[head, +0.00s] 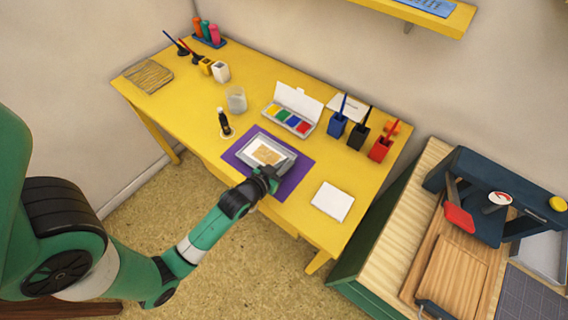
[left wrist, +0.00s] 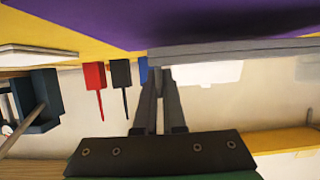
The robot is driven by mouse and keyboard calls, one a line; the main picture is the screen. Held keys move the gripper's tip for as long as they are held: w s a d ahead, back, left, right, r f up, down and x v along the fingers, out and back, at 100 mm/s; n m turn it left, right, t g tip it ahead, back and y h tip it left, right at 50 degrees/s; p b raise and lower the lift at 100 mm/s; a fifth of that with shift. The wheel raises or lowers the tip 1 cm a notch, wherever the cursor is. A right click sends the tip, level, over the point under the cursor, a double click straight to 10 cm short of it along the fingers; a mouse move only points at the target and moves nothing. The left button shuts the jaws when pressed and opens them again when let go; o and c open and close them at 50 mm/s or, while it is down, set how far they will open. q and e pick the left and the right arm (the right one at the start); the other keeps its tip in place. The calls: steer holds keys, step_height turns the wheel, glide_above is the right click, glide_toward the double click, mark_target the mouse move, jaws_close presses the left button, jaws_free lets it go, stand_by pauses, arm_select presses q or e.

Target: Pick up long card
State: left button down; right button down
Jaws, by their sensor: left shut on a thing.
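My left gripper (head: 268,178) is at the near right edge of a grey tray (head: 289,166) on the purple mat (head: 296,176). In the left wrist view my gripper's fingers (left wrist: 160,82) are close together and meet the grey edge of the tray (left wrist: 230,48). They are shut on that edge, and the contact itself is partly hidden. A pale card (head: 266,153) with an orange-brown print lies in the tray. A white card or pad (head: 332,201) lies apart on the yellow table, right of the mat. I cannot tell which is the long card. My right gripper is not in view.
The yellow table (head: 190,110) also bears an open paint box (head: 290,121), a glass (head: 236,99), a dark stamp (head: 224,122) and blue, black and red holders (head: 380,149). A bench with a wooden board (head: 455,275) stands at right. The table's left middle is clear.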

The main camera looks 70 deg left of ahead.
arm_select(q)
steer(key=s+r+p, duration=0.1)
steer(key=r, duration=0.1)
steer(key=s+d+r+p, duration=0.1)
steer(key=r, duration=0.2)
steer(key=s+d+r+p, duration=0.1)
steer(key=s+r+p, duration=0.1)
steer(key=shift+s+r, duration=0.1)
steer(key=shift+r, duration=0.1)
steer(key=a+p+v, duration=0.1)
steer(key=p+v, duration=0.1)
steer(key=v, duration=0.8)
steer(key=shift+s+f, duration=0.15)
steer(key=shift+s, duration=0.2)
